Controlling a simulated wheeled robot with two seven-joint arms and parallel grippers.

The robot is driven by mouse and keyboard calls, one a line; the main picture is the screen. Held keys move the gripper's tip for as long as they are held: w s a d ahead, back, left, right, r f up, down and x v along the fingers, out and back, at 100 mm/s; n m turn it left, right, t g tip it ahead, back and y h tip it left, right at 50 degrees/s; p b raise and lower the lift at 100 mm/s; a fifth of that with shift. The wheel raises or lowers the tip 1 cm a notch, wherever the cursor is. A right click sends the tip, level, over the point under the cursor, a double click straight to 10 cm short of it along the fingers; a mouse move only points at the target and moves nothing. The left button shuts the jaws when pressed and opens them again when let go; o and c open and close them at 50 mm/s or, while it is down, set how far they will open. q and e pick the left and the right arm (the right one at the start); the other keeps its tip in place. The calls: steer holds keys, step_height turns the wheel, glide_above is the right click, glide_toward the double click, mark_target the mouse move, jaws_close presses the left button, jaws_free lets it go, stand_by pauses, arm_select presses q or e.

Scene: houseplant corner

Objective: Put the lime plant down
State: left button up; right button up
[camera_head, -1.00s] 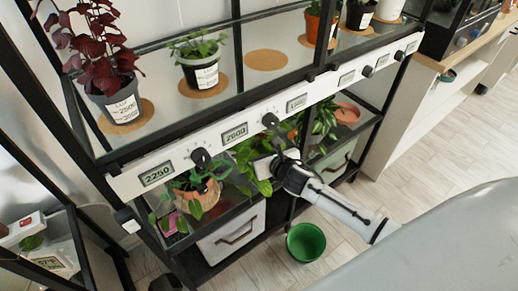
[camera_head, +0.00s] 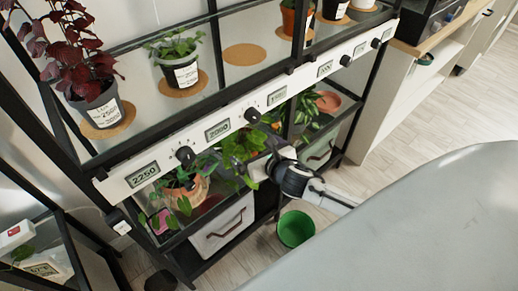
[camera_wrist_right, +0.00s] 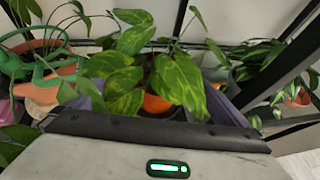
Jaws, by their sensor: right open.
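The lime plant (camera_head: 238,149), with yellow-green mottled leaves, is on the lower shelf level of the black rack. In the right wrist view its leaves (camera_wrist_right: 137,72) fill the middle, above an orange pot (camera_wrist_right: 157,104) that is partly hidden. My right gripper (camera_head: 258,171) is at the shelf's front, just in front of the plant. It is open, though its fingers are hard to make out. Leaves hang close to it, and I cannot tell whether they touch it. My left gripper is not in view.
A terracotta-potted plant (camera_head: 186,190) stands left of the lime plant, and another leafy plant (camera_wrist_right: 262,62) to its right. A white panel with knobs (camera_head: 217,130) runs above the gripper. A green bucket (camera_head: 295,229) stands on the floor below. The upper shelf has a bare cork mat (camera_head: 245,54).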

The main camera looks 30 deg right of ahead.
steer(key=v, duration=0.6)
steer(key=s+a+f+m+g+y, duration=0.1)
steer(key=s+a+m, duration=0.3)
steer(key=m, duration=0.7)
steer(key=s+a+f+m+g+y, duration=0.1)
steer(key=s+a+f+m, duration=0.3)
steer(key=s+m, duration=0.4)
steer(key=s+a+f+m+g+y, duration=0.1)
steer(key=s+a+m, duration=0.4)
steer(key=m, duration=0.9)
steer(key=shift+s+a+f+g+p, duration=0.2)
steer(key=shift+s+f+g+p, duration=0.3)
steer(key=shift+s+f, duration=0.5)
steer(key=shift+s+r, duration=0.1)
steer(key=shift+r, duration=0.1)
